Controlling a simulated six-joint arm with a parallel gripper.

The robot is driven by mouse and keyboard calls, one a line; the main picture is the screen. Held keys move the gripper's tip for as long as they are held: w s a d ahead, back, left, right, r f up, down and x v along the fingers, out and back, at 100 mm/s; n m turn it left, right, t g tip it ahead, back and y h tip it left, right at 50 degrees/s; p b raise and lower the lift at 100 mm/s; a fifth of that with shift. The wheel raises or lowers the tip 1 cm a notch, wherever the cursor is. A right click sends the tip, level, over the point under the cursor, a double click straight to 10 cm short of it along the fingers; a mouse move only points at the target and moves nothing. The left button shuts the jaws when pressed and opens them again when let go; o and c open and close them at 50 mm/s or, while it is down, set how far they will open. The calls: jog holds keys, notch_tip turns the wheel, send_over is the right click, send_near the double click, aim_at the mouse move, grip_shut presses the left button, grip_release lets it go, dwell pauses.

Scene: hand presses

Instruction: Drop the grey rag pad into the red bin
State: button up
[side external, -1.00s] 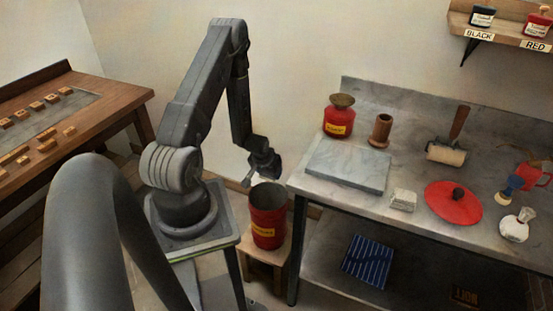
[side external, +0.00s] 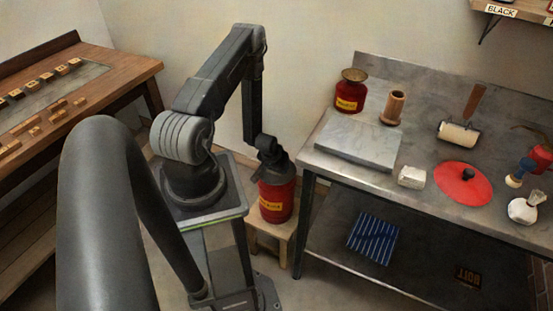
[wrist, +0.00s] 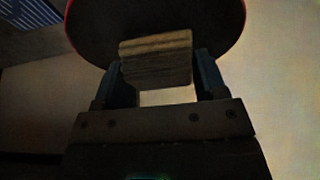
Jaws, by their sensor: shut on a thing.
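The red bin (side external: 276,205) with a yellow label stands on a small wooden stool. My gripper is right at its mouth in the side view, and the fingertips are hidden there. In the wrist view my gripper (wrist: 160,74) is shut on the grey rag pad (wrist: 157,60), a layered block held between the two fingers. Behind the pad shows the dark inside of the bin (wrist: 90,28), with a thin red rim at the edges. I cannot tell how far the pad is below the rim.

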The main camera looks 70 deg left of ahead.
jog(key=shift+f, duration=0.9)
jog(key=o, duration=1)
jog(key=shift+o, duration=0.2)
jog(key=shift+r, duration=3.5)
